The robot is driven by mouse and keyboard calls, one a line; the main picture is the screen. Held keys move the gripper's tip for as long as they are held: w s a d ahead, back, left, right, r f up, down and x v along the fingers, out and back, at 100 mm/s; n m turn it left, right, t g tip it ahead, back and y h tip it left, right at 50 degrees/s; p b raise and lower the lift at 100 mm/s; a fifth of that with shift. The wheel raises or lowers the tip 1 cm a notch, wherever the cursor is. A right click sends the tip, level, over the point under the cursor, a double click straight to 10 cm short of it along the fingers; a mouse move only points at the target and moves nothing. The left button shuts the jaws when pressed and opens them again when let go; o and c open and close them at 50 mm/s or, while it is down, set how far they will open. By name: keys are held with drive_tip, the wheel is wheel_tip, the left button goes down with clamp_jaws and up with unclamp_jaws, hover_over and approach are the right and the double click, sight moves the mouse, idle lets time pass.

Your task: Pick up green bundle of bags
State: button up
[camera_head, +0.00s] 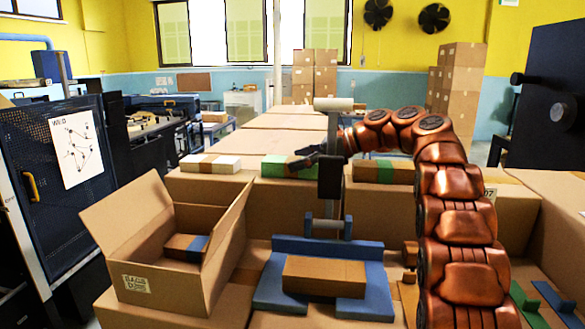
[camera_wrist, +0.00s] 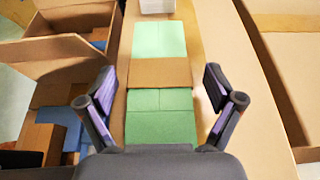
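A green bundle of bags (camera_head: 272,168) with a brown paper band lies on a long cardboard surface, right of a white bundle. It fills the middle of the wrist view (camera_wrist: 160,128), lengthwise between my fingers, with its brown band across the middle. My gripper (camera_head: 305,163) is at the bundle's right end in the head view. In the wrist view my gripper (camera_wrist: 160,85) is open, with one finger on each side of the bundle and a gap to both. Nothing is held.
The white banded bundle (camera_head: 210,164) lies at the left, beyond the green one in the wrist view. An open cardboard box (camera_head: 150,283) stands front left with a blue-banded brown bundle (camera_head: 186,247) inside. A blue holder (camera_head: 374,302) carries a brown block (camera_head: 324,276) in front.

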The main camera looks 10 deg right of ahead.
drive_tip(key=c, duration=1.3)
drive_tip(key=shift+r+p, duration=1.7)
drive_tip(key=shift+r, duration=1.95)
drive_tip(key=s+d+p, duration=0.1)
drive_tip(key=s+d, duration=0.1)
drive_tip(key=d, duration=0.2)
drive_tip(key=s+d+p, duration=0.1)
drive_tip(key=d, duration=0.4)
drive_tip(key=s+d+p, duration=0.2)
drive_tip(key=d, duration=0.2)
drive_tip(key=shift+s+d, duration=0.25)
drive_tip(key=shift+s, duration=0.1)
drive_tip(key=shift+s+d+f, duration=0.15)
drive_tip(key=shift+s+d, duration=0.05)
drive_tip(key=shift+d, duration=0.65)
drive_tip(key=shift+s+d+p, duration=0.25)
drive_tip(key=shift+d+p, duration=0.05)
drive_tip(key=shift+d, duration=0.15)
drive_tip(key=shift+s+d, duration=0.15)
